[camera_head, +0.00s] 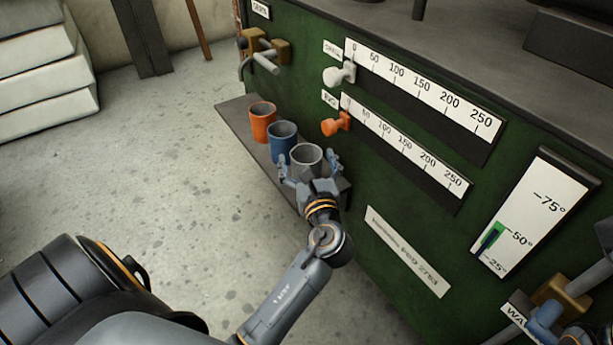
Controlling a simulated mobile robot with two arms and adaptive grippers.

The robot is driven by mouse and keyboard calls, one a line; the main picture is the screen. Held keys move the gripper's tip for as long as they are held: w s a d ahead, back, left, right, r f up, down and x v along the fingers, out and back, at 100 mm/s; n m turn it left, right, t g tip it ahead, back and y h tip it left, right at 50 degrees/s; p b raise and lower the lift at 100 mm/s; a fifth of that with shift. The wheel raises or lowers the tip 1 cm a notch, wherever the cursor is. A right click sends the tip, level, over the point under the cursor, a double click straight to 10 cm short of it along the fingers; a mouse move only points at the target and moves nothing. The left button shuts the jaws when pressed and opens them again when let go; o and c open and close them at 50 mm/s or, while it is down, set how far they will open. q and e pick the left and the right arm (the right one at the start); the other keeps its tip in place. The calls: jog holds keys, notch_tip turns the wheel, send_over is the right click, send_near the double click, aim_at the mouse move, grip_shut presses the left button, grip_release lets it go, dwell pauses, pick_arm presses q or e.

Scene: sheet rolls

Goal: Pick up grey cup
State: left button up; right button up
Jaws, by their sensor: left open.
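The grey cup (306,157) stands upright at the near end of a narrow ledge (236,112) on the green machine. My left gripper (309,168) is open, with one finger on each side of the cup. Whether the fingers touch the cup I cannot tell. The gripper hides the cup's lower part.
A blue cup (282,141) and an orange cup (262,121) stand on the same ledge, behind the grey one. An orange knob (336,124) and a white knob (339,74) stick out from the green machine (385,190) to the right.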

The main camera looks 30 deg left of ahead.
pick_arm(q)
jog(key=shift+w+a, duration=0.25)
jog(key=shift+w, duration=0.05)
jog(key=shift+c, duration=0.2)
jog(key=c, duration=1.3)
jog(key=shift+r, duration=0.15)
